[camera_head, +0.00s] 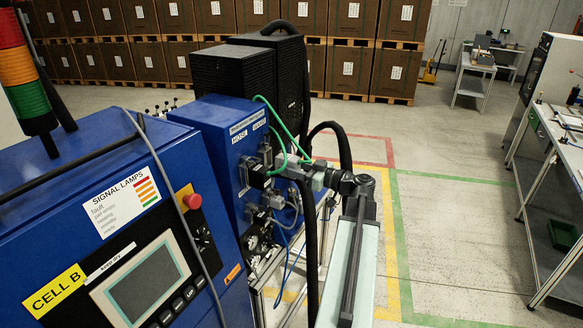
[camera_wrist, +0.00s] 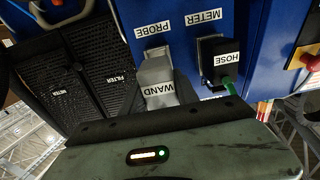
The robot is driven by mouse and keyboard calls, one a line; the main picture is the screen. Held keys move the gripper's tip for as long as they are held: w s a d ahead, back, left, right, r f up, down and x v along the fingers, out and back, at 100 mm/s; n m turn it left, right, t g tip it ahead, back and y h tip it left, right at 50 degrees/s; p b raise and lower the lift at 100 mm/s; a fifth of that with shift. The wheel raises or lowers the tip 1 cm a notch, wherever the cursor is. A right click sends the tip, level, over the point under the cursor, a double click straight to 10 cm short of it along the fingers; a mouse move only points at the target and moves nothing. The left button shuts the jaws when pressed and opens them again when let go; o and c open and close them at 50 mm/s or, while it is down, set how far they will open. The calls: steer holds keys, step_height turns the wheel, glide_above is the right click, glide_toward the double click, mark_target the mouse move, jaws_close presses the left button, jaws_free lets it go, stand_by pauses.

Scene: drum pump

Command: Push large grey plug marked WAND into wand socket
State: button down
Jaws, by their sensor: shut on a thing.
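In the head view, my gripper (camera_head: 318,178) is at the panel's right side, amid cables and connectors.
Black filter grilles (camera_wrist: 65,70) are on the other side. Green hoses (camera_head: 277,120) hang close to my gripper. Open floor (camera_head: 440,220) lies to the right.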

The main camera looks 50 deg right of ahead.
mark_target(277, 162)
steer(key=shift+x, duration=2.65)
stand_by(1.8)
steer(key=c, duration=0.8)
jaws_free()
steer(key=shift+c, duration=0.2)
steer(key=v, duration=0.9)
steer(key=shift+s, duration=0.1)
